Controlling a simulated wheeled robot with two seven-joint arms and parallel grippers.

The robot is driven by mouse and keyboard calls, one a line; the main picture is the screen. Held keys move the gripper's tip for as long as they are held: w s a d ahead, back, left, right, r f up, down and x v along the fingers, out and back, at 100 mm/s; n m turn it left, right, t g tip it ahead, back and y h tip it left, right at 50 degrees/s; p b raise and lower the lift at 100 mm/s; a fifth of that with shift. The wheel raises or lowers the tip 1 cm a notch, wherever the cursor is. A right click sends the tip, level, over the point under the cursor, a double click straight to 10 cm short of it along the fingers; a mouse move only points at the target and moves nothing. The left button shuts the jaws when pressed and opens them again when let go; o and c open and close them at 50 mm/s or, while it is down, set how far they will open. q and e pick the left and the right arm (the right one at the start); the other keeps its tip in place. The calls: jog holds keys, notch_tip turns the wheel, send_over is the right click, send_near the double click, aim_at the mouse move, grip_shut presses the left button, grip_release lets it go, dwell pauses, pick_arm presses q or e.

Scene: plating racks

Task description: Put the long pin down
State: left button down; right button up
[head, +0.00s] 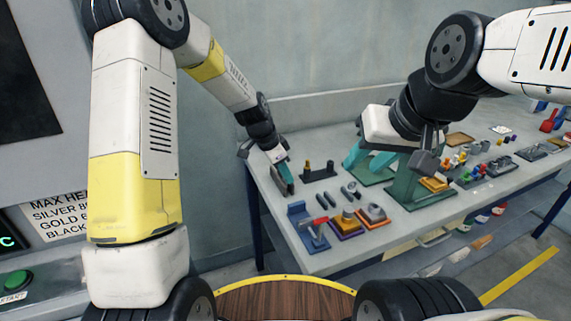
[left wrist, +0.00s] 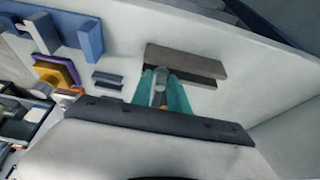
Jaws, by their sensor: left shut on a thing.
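My left gripper (head: 284,175) is low over the table's left end, its teal fingers pointing down. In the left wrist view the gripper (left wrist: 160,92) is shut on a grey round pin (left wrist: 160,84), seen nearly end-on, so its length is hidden. A dark grey block (left wrist: 186,59) is just beyond the fingertips; in the head view this block (head: 288,188) stands beside and below them. I cannot tell whether the pin touches it. My right gripper (head: 366,163) is over the table's middle, its teal fingers apart and seemingly empty.
A dark rack (head: 319,175) with two upright posts stands right of my left gripper.

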pick_arm(q)
jog(key=shift+s+a+f, duration=0.15)
jog(key=shift+s+f, duration=0.1)
jog(key=shift+f, duration=0.35)
jog(key=c, duration=1.3)
grip_release()
jog(key=shift+r, duration=0.25)
jog(key=w+d+v, duration=0.1)
jog(key=v, duration=1.2)
jog(key=s+a+r+n+t+y, duration=0.2)
jog(key=s+a+r+n, duration=0.4)
jog(key=s+r, duration=0.55)
jog(key=s+a+n, duration=0.1)
jog(key=s+n, duration=0.1)
jog(key=s, duration=0.2)
jog(key=s+a+n+t, duration=0.1)
jog(key=s+a+n, duration=0.1)
jog(key=s, duration=0.3)
jog(key=s+a+n+t, duration=0.1)
jog(key=s+n, duration=0.1)
jog(key=s, duration=0.3)
jog(key=shift+s+a+f+n, duration=0.1)
jog(key=shift+a+f+n, duration=0.1)
jog(key=shift+n, duration=0.2)
